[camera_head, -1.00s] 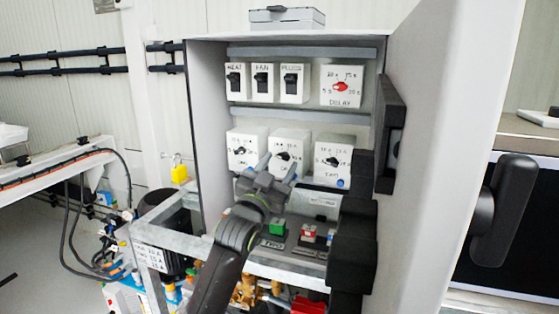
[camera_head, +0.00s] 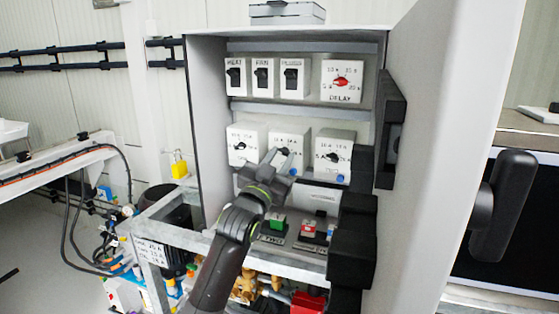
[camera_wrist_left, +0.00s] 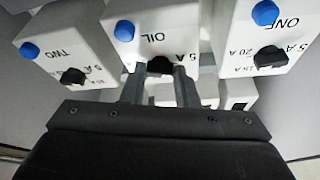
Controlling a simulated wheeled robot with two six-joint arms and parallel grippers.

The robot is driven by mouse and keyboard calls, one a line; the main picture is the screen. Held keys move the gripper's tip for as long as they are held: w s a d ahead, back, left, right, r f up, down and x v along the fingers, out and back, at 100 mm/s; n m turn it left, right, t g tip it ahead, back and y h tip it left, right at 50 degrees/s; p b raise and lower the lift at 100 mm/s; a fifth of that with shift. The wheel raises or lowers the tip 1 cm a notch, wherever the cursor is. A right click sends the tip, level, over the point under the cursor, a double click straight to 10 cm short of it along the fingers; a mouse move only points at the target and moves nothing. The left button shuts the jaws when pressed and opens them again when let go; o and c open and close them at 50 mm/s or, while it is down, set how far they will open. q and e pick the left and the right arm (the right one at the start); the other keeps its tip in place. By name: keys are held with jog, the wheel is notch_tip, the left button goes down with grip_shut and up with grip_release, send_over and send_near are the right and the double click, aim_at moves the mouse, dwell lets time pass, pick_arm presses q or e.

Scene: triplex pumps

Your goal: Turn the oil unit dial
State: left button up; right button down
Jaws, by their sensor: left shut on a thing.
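The oil unit (camera_head: 290,138) is the middle white box in the lower row of the cabinet. In the left wrist view the oil unit (camera_wrist_left: 166,24) carries the label OIL and a blue button. Its black dial (camera_wrist_left: 160,64) sits between the fingers of my left gripper (camera_wrist_left: 159,76), which is shut on it. In the head view my left gripper (camera_head: 281,160) reaches up from below to the lower front of the unit and partly covers it; the dial (camera_head: 284,151) shows just above the fingers. My right gripper is not in view.
Similar white dial boxes stand close on the left (camera_head: 246,145) and right (camera_head: 334,156). Above are switch boxes and a delay box (camera_head: 341,82) with a red dial. Below are green (camera_head: 277,221) and red (camera_head: 308,230) buttons. The open cabinet door (camera_head: 430,130) bounds the right.

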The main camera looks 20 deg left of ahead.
pick_arm(q)
jog(key=shift+m, duration=0.3)
jog(key=m+g+h+b, duration=0.1)
jog(key=m, duration=0.2)
jog(key=m+h+b, duration=0.1)
jog(key=m+b, duration=0.1)
jog(key=m, duration=0.1)
jog(key=m+g+h+b, duration=0.1)
jog(key=m+h+b, duration=0.1)
jog(key=m, duration=0.1)
jog(key=shift+a+g, duration=0.3)
jog(key=m+g+b, duration=0.1)
jog(key=m, duration=0.2)
jog(key=shift+r+h, duration=0.2)
jog(key=shift+h, duration=0.1)
jog(key=shift+r+m+g, duration=0.15)
jog(key=shift+m+g, duration=0.35)
jog(key=shift+m, duration=0.7)
jog(key=m+g, duration=0.1)
jog(key=m, duration=0.1)
jog(key=shift+r+m, duration=0.15)
jog(key=shift+m, duration=0.15)
jog(key=m+p, duration=0.1)
jog(key=m, duration=0.1)
jog(key=m+g+y+p, duration=0.1)
jog(key=m, duration=0.1)
jog(key=shift+r+g, duration=0.15)
jog(key=shift+g, duration=0.15)
jog(key=shift+m+y, duration=0.3)
jog(key=shift+y, duration=0.1)
